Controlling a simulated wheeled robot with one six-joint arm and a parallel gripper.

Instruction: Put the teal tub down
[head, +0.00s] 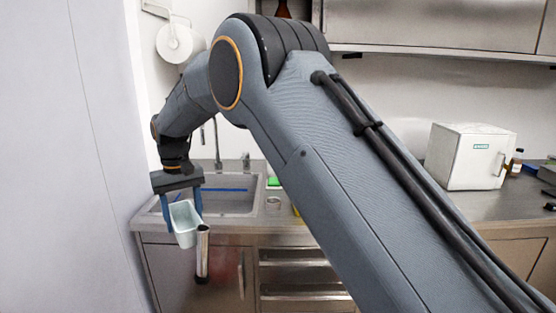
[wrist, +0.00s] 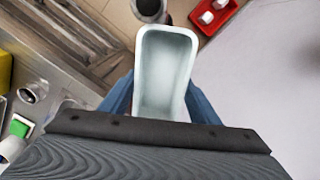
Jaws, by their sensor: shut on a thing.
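The teal tub (head: 183,224) looks pale and is an open-topped, tapered container. My gripper (head: 183,208) is shut on it, with one blue finger at each side. The tub hangs in the air in front of the sink counter and looks somewhat tilted in the head view. In the wrist view the tub (wrist: 166,62) lies between the fingers of my gripper (wrist: 162,98), and its inside looks empty. The gripper's dark body hides the tub's near end there.
A metal cylinder (head: 202,258) shows close below the tub. The counter holds a sink (head: 235,205), a small cup (head: 273,203) and a white box (head: 466,157). A red tray (wrist: 233,7) with white items sits lower down in the wrist view. A wall stands close at left.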

